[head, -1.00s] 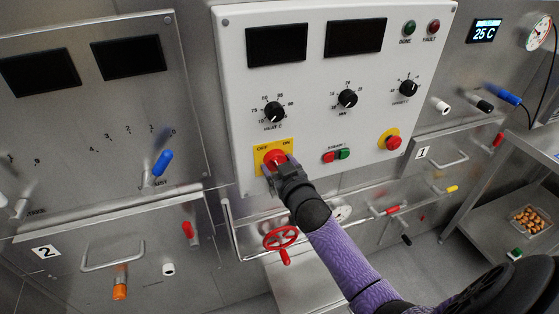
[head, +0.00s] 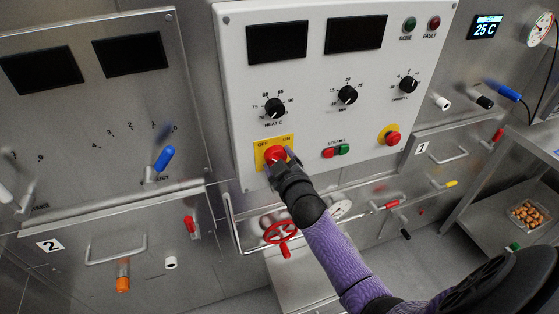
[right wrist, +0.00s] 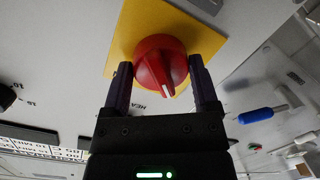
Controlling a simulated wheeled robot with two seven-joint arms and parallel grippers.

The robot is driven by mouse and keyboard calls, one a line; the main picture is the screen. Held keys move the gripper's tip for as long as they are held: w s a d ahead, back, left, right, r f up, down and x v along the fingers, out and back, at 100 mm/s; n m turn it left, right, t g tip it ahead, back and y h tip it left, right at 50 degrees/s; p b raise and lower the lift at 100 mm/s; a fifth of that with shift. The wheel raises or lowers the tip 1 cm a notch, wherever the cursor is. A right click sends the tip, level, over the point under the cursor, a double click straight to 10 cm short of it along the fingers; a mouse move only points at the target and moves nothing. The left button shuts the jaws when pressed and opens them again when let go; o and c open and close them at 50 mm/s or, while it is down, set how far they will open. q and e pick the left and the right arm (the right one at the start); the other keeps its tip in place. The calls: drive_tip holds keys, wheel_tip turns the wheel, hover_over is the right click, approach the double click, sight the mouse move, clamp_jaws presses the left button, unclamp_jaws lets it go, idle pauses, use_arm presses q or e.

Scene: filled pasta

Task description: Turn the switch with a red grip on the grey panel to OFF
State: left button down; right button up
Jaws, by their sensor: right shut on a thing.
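The switch with a red grip (head: 273,153) sits on a yellow plate (head: 261,164) at the lower left of the pale grey panel (head: 240,90). The plate reads OFF at left and ON at right. My right gripper (head: 280,160) is at the switch, partly covering it. In the right wrist view, the red grip (right wrist: 158,58) lies between the two fingers of the right gripper (right wrist: 162,76), which are closed on it. A white mark on the grip points toward the wrist. The label beside it is not readable there. My left gripper is not in view.
A red-and-green button pair (head: 336,151) and a red push button (head: 393,138) sit to the right on the panel. Black knobs (head: 275,107) are above. A red handwheel (head: 280,232) and a metal rail lie below, near my arm.

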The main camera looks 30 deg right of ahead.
drive_tip(key=o, duration=0.9)
drive_tip(key=shift+o, duration=1.1)
use_arm(q)
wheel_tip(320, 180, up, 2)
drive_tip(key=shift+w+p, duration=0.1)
drive_tip(key=shift+p, duration=0.85)
use_arm(e)
drive_tip(key=v, duration=1)
